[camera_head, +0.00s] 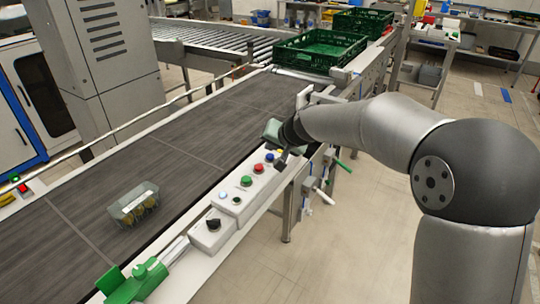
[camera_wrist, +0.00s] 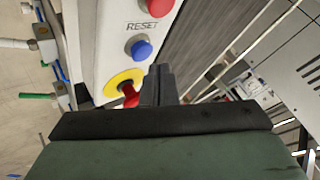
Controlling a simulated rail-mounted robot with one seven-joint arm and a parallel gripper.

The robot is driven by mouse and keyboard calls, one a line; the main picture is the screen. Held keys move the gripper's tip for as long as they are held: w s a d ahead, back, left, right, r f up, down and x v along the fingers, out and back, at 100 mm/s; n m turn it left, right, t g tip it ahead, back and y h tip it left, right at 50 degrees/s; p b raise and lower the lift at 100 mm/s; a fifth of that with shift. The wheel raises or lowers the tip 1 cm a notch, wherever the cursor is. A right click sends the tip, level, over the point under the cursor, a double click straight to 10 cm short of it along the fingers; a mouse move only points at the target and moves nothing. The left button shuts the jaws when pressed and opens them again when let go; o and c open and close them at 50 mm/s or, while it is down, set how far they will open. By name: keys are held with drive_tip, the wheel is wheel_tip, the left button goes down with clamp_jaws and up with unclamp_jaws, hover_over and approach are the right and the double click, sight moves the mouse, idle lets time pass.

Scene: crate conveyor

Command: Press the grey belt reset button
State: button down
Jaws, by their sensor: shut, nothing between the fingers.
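A white control box (camera_head: 232,196) on the near side of the belt carries a row of coloured buttons. The word RESET is printed between a red button (camera_wrist: 153,6) and a blue button (camera_wrist: 141,48) in the wrist view. I cannot make out a grey button; the button by the RESET label looks blue. My gripper (camera_head: 282,164) is shut and empty at the far end of the box. In the wrist view my gripper (camera_wrist: 159,72) shows its dark fingertips just below the blue button, beside a red emergency stop (camera_wrist: 130,94) on a yellow disc; I cannot tell whether they touch.
A green button (camera_head: 246,181) and a black rotary knob (camera_head: 213,224) sit nearer on the panel. A clear punnet (camera_head: 134,204) lies on the dark belt (camera_head: 165,165). A green crate (camera_head: 320,50) stands at the belt's far end. The floor to the right is mostly clear.

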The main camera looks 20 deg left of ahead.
sight(272, 157)
drive_tip(key=shift+f, duration=0.15)
drive_tip(key=shift+f+b, duration=0.3)
drive_tip(key=shift+b, duration=0.2)
drive_tip(key=shift+f+b, duration=0.5)
drive_tip(key=shift+b, duration=0.05)
idle(0.4)
drive_tip(key=shift+r, duration=0.1)
drive_tip(key=shift+r+p, duration=0.6)
drive_tip(key=shift+r, duration=0.2)
drive_tip(key=shift+r+p, duration=1.8)
drive_tip(key=shift+r, duration=0.75)
